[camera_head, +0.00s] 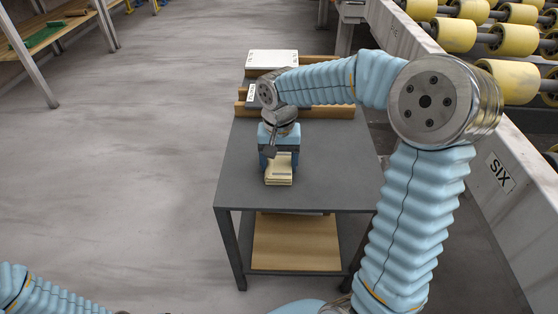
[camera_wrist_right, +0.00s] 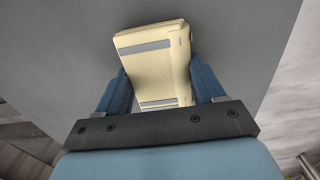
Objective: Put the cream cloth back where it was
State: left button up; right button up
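The cream cloth (camera_head: 279,175) is a folded, block-like bundle with grey stripes, at the dark table's middle in the head view. In the right wrist view the cloth (camera_wrist_right: 160,62) sits between the two blue fingers, both against its sides. My right gripper (camera_head: 279,158) points down over the table, shut on the cloth, which sticks out toward the near edge. Whether the cloth touches the tabletop is hard to tell. My left gripper is out of view; only part of my left arm shows at the bottom left.
The dark table (camera_head: 240,170) has clear room left, right and in front of the cloth. At its back are a wooden tray (camera_head: 333,111) and a white box (camera_head: 271,59). A wooden lower shelf (camera_head: 296,243) lies below. A roller conveyor (camera_head: 490,150) runs along the right.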

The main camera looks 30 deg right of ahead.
aim_at(279, 163)
jog(key=o, duration=0.4)
jog(key=shift+r, duration=0.3)
notch_tip(279, 163, up, 12)
jog(key=shift+f+p, duration=0.1)
jog(key=shift+p, duration=0.9)
